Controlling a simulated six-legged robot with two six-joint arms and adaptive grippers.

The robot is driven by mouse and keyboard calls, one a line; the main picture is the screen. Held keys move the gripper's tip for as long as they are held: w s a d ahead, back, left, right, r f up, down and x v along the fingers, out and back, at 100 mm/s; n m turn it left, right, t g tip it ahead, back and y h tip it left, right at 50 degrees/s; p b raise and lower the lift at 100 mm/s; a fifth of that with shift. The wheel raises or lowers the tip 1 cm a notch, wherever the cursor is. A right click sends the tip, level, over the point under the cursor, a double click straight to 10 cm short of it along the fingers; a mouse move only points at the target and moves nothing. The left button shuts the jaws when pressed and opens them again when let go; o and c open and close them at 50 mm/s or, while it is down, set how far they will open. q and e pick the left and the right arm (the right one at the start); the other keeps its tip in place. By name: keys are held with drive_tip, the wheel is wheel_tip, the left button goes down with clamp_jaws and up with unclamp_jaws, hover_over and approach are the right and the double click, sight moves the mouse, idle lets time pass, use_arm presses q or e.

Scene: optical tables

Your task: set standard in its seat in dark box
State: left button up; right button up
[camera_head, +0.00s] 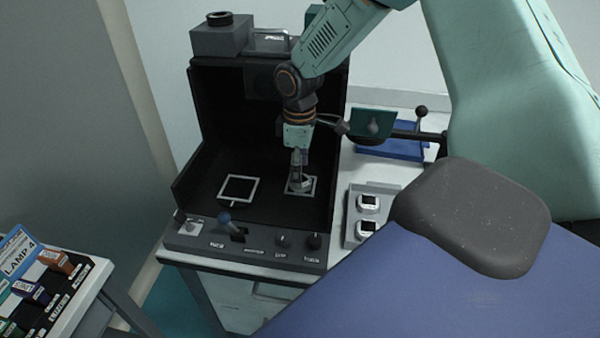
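The dark box (208,150) is a black open-fronted enclosure on a bench left of centre. Two white square outlines mark its floor: the left square (257,182) is bare inside, and the right square (313,192) lies under my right gripper (299,183). My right arm reaches down into the box from the upper right, with the fingertips low at the right square. The fingers are small and dim here. I cannot tell whether they hold anything, and I cannot make out the standard. My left gripper is out of view.
The box's front panel (250,247) carries a blue-knobbed lever and several dials. Right of the box are two small display units (367,202) and a blue tray (395,151). A grey device (221,38) sits on top. A rack of labelled blocks (60,300) stands lower left.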

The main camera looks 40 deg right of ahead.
wheel_tip(320, 180, up, 10)
drive_tip(key=p, duration=0.1)
drive_tip(key=shift+s+a, duration=0.1)
idle(0.3)
